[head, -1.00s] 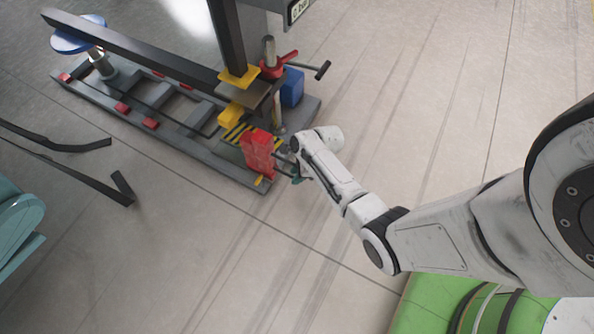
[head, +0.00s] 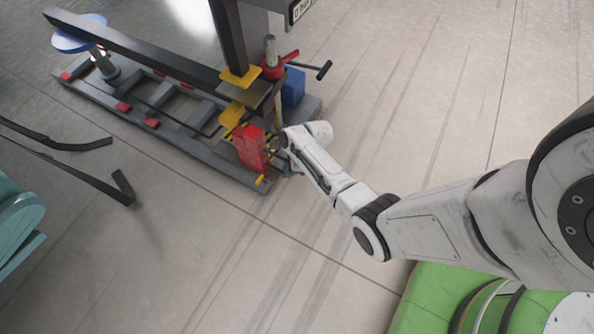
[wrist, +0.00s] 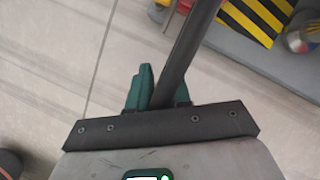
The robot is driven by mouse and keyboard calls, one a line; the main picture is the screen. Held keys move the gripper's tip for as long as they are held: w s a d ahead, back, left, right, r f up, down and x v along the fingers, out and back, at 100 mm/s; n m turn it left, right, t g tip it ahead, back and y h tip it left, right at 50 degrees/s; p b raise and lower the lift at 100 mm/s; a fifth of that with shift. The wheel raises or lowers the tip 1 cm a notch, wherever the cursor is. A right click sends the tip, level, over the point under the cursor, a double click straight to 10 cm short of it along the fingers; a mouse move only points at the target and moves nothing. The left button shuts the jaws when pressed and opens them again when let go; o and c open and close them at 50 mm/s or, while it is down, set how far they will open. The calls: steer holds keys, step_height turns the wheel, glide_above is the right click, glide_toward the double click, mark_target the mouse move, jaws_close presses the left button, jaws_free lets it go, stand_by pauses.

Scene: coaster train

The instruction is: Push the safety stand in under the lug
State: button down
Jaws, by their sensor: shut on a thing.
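The safety stand, a red upright block (head: 251,148), is on the grey base at the front end of the machine, over part of a yellow-and-black striped patch. The patch also shows in the wrist view (wrist: 262,18). My gripper (head: 285,172) is at the stand's right side, low by the base edge. In the wrist view its green fingers (wrist: 158,88) are shut on a dark bar (wrist: 188,55), which looks like the stand's handle. A yellow block (head: 231,114) under a dark plate sits just behind the stand and may be the lug; the stand's top partly hides the space below it.
A dark post (head: 229,40) rises above the plate. A red collar (head: 273,71) with a dark lever (head: 322,70) and a blue box (head: 292,88) stand right of it. Floor in front is clear.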

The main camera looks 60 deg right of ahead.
steer(key=b, duration=0.2)
glide_above(264, 168)
steer(key=s+d, duration=0.1)
steer(key=s, duration=0.1)
steer(key=shift+w+d, duration=0.15)
steer(key=shift+d, duration=0.05)
steer(key=c, duration=1.2)
jaws_free()
steer(key=shift+o, duration=0.2)
steer(key=p+v, duration=0.7)
steer(key=v, duration=0.3)
steer(key=shift+r+p, duration=0.3)
steer(key=shift+r, duration=0.05)
